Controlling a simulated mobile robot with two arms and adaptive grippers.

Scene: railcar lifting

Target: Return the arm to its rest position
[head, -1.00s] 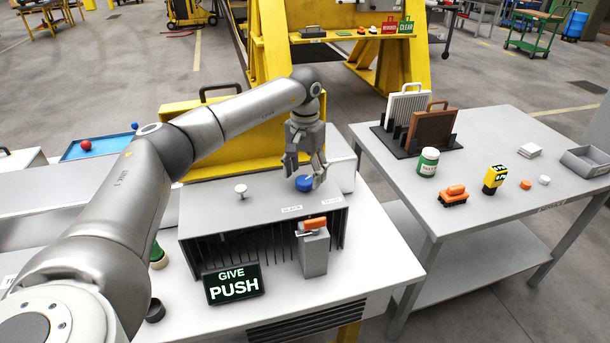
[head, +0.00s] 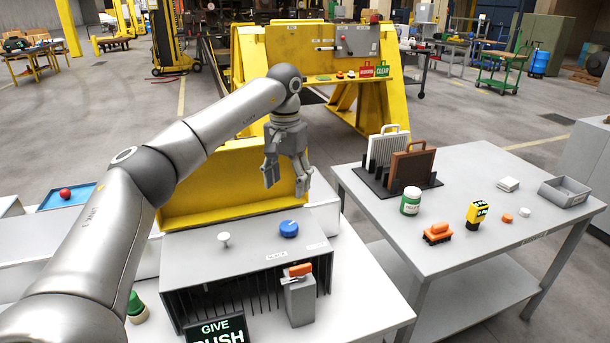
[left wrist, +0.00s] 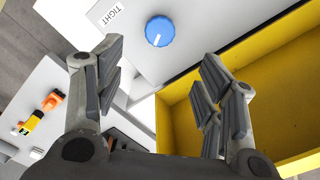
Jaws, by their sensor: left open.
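My left arm reaches in from the left in the head view. Its gripper (head: 287,181) points down, open and empty, above the back of the grey control box (head: 250,258) and in front of the yellow panel (head: 190,188). The blue knob (head: 289,229) on the box's top lies below the gripper, apart from it. In the left wrist view the open fingers (left wrist: 158,95) have nothing between them, and the blue knob (left wrist: 160,31) shows beyond them near a "TIGHT" label. My right gripper is in neither view.
A white knob (head: 224,240), an orange-topped grey block (head: 299,296) and a "GIVE PUSH" sign (head: 217,330) are at the box. The right table (head: 470,240) holds a filter rack (head: 400,182), a green jar (head: 411,201), an orange brush (head: 437,234) and a yellow device (head: 477,213).

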